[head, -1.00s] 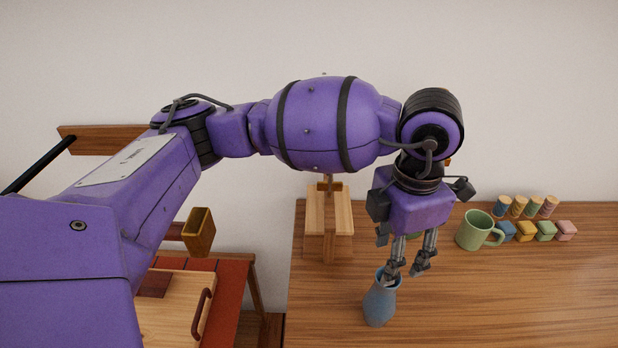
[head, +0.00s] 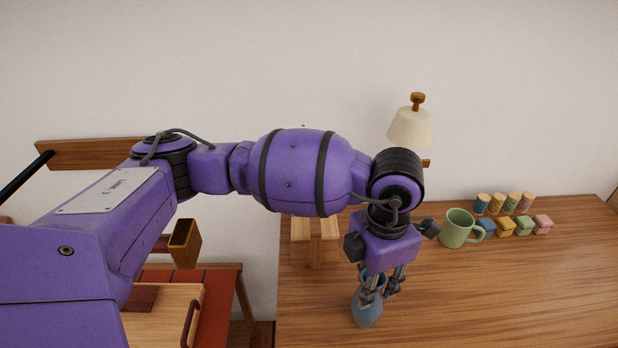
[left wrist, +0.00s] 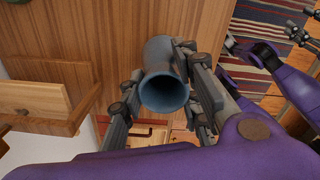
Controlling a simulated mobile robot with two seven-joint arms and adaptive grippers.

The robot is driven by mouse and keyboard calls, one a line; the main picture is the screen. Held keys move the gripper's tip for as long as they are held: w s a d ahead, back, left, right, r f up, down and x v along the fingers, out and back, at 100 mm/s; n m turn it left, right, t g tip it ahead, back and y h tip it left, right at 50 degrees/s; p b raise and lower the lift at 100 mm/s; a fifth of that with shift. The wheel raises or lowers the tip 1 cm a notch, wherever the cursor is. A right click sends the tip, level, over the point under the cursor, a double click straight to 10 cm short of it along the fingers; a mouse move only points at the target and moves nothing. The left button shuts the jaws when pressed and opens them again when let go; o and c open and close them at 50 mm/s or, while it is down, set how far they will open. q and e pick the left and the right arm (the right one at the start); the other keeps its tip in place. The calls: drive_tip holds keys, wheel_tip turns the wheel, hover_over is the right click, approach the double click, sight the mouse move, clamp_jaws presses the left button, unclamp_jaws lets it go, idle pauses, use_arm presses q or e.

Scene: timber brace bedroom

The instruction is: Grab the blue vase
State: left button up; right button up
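The blue vase (head: 366,313) stands upright on the wooden desk, near its left front part. My left gripper (head: 383,284) is lowered at the vase's neck, with its fingers pointing down. In the left wrist view the vase's open mouth (left wrist: 164,93) lies between the fingers of my left gripper (left wrist: 160,88), one on each side. The fingers look spread around the vase rather than closed on it; contact is hard to judge. A dark part, seemingly my right gripper (left wrist: 302,36), shows small at the upper right edge of the left wrist view, its fingers unclear.
A green mug (head: 457,229) stands right of the vase, with several small coloured blocks and cylinders (head: 510,215) beyond it. A small wooden stand (head: 315,240) is behind the vase. A lamp (head: 410,127) is on the wall. The desk's right front (head: 520,290) is clear.

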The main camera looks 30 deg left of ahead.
use_arm(q)
drive_tip(key=shift+r, duration=0.1)
clamp_jaws()
